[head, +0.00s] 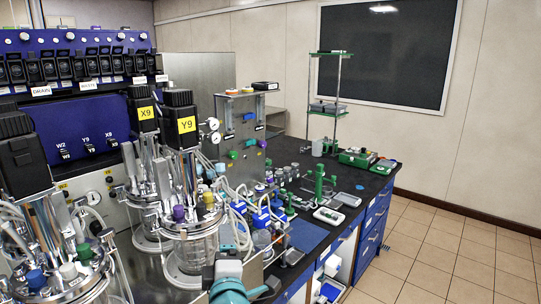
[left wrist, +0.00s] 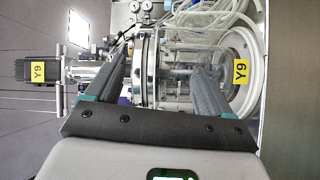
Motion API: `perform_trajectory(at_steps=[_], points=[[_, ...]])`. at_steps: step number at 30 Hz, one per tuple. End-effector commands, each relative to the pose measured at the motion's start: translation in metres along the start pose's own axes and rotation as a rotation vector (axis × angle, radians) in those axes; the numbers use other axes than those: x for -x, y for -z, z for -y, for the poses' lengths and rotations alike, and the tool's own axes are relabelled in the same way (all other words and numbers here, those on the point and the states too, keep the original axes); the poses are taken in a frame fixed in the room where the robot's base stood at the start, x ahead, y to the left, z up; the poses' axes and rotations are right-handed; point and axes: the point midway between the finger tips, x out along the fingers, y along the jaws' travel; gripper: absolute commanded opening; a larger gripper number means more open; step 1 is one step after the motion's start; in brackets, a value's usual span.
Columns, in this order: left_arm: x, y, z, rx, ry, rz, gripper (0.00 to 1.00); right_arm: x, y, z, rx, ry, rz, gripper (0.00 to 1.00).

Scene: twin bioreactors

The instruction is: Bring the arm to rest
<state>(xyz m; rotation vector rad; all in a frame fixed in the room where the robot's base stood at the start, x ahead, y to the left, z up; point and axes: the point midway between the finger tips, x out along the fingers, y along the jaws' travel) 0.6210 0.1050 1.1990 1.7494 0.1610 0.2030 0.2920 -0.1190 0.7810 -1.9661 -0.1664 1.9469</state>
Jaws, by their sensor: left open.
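My left gripper (left wrist: 161,82) is open in the left wrist view, its two grey fingers spread apart with nothing gripped between them. Beyond the fingers lies the Y9 bioreactor, whose glass vessel (left wrist: 185,55) and metal rim appear sideways. In the head view, a teal and grey part of my arm (head: 229,284) shows at the bottom edge, in front of the Y9 bioreactor (head: 190,240) and to its right. The fingers cannot be made out clearly there. My right gripper is in neither view.
The X9 bioreactor (head: 143,112) stands behind Y9, and another vessel (head: 45,235) is at the left. Tubes and small fittings crowd the dark bench (head: 352,192). A green-shelved stand (head: 331,105) is at the back. The tiled floor (head: 440,250) at the right is clear.

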Motion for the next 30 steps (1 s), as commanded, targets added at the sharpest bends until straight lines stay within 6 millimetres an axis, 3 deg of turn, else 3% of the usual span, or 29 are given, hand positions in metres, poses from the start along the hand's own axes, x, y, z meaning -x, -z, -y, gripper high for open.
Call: perform_trajectory(at_steps=[1, 3, 5, 6, 8, 12, 15, 18, 22, 26, 30], points=[[0.001, -0.006, 0.045, -0.106, 0.078, 0.066, 0.82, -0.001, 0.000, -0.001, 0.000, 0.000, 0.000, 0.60], [0.009, -0.013, 0.104, -0.248, 0.183, 0.176, 0.82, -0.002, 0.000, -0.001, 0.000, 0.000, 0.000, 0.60], [0.022, -0.017, 0.153, -0.358, 0.271, 0.276, 0.82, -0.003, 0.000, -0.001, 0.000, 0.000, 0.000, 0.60], [0.033, -0.018, 0.184, -0.425, 0.330, 0.347, 0.82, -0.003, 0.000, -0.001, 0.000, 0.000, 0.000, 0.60], [0.056, -0.019, 0.230, -0.517, 0.415, 0.460, 0.82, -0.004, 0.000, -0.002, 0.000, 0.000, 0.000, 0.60], [0.128, -0.014, 0.324, -0.685, 0.601, 0.751, 0.82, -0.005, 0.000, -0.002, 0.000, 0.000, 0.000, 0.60], [0.192, -0.007, 0.373, -0.761, 0.710, 0.981, 0.82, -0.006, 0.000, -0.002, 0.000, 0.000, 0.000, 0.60], [0.253, 0.001, 0.403, -0.797, 0.784, 1.194, 0.82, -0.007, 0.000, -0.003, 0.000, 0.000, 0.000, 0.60], [0.310, 0.008, 0.418, -0.804, 0.827, 1.396, 0.82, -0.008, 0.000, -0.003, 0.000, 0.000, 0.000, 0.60], [0.336, 0.012, 0.421, -0.801, 0.838, 1.489, 0.82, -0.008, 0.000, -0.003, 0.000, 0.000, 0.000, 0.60], [0.337, 0.012, 0.421, -0.801, 0.839, 1.495, 0.82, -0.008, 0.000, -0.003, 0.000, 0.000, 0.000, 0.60]])
